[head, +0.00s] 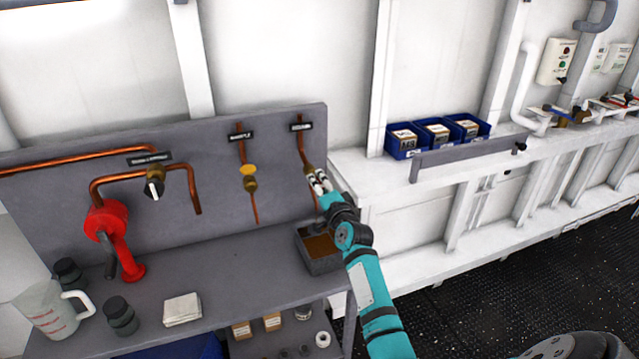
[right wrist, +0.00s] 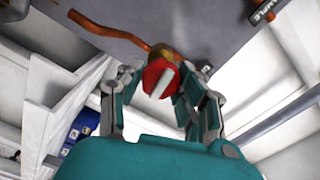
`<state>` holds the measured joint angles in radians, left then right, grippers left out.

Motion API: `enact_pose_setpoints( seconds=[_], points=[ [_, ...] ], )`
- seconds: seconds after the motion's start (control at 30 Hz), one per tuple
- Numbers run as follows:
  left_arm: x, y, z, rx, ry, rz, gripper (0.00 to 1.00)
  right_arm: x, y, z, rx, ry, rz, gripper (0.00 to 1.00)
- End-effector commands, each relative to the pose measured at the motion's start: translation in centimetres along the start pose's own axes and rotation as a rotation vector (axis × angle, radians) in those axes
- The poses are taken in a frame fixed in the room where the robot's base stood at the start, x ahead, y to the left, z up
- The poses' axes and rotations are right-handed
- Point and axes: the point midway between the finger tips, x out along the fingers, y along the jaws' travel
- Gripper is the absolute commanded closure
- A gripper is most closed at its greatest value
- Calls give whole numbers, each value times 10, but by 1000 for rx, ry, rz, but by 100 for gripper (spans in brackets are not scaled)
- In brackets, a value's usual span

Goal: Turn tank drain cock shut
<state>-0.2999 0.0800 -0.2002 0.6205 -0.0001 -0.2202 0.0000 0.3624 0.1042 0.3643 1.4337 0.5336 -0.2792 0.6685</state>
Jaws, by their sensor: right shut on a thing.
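The drain cock (head: 308,169) is a brass valve on the rightmost copper pipe of the grey back panel, under a dark label. In the right wrist view its red knob (right wrist: 153,72) with a white pointer bar sits between the fingers of my right gripper (right wrist: 152,88). In the head view my right gripper (head: 319,182) covers most of the knob. The gripper is shut on the red knob. My left gripper is in neither view.
A grey tray (head: 324,268) with brown contents stands below the drain pipe. A yellow-handled sample valve (head: 249,175) is to the left. Further left are a red pump (head: 105,220), a measuring jug (head: 50,308) and dark jars. Blue bins (head: 404,153) sit on the right ledge.

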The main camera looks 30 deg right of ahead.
Motion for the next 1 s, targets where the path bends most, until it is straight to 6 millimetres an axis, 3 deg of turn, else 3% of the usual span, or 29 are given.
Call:
enact_pose_setpoints(
  seconds=[0.4,0.9,0.93,1.0],
  points=[
    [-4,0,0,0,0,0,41,0,2,1,157,-2,3,98],
    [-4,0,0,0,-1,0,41,0,2,1,172,-2,3,98],
    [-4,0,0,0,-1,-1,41,0,2,1,171,-2,3,62],
    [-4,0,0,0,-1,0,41,0,2,1,171,-2,3,52]
  ],
)
